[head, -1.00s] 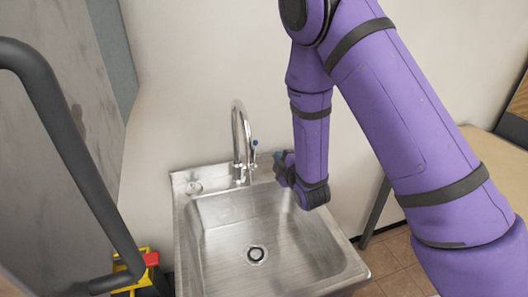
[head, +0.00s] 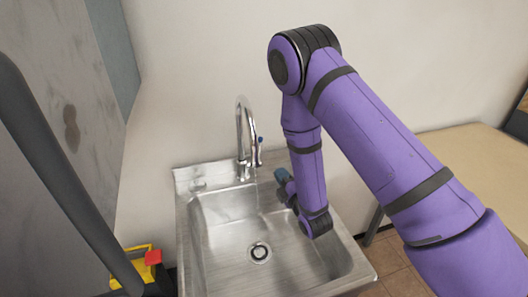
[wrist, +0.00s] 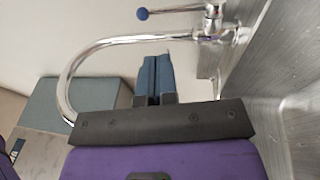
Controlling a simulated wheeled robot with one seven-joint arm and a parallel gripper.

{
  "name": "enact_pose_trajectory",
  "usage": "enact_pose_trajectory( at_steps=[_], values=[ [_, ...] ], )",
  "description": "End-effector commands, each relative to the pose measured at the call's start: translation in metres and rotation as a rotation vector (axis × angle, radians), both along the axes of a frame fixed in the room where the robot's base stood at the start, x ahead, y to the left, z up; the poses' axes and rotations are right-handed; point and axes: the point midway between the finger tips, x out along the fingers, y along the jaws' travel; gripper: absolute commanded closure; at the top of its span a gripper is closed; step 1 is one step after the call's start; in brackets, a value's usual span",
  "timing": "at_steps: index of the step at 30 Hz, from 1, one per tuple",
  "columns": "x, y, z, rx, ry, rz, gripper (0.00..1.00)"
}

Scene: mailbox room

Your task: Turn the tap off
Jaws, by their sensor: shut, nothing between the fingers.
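The chrome tap (head: 241,135) stands at the back rim of the steel sink (head: 205,230), with a tall curved spout. Its lever has a blue tip (head: 261,139) and stands up at the spout's right side. A faint thin stream seems to fall below the spout. My gripper (head: 281,177) is low over the sink's right side, right of and below the lever, apart from it. In the wrist view the shut blue fingers (wrist: 153,78) point toward the lever; its blue ball (wrist: 142,14) is beyond them, with a gap. The spout (wrist: 100,45) curves around their left.
The wall is close behind the sink. A beige table (head: 465,165) stands at right. A dark bar (head: 65,175) runs along the left, and a yellow and red object (head: 145,260) is on the floor at lower left.

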Motion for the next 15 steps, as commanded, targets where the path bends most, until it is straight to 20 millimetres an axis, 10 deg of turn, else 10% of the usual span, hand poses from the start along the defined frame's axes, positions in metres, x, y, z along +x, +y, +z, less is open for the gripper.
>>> enact_pose_trajectory(
  at_steps=[15],
  values=[
    [0.084,0.035,0.014,0.001,-0.003,-0.001,1.0]
  ],
)
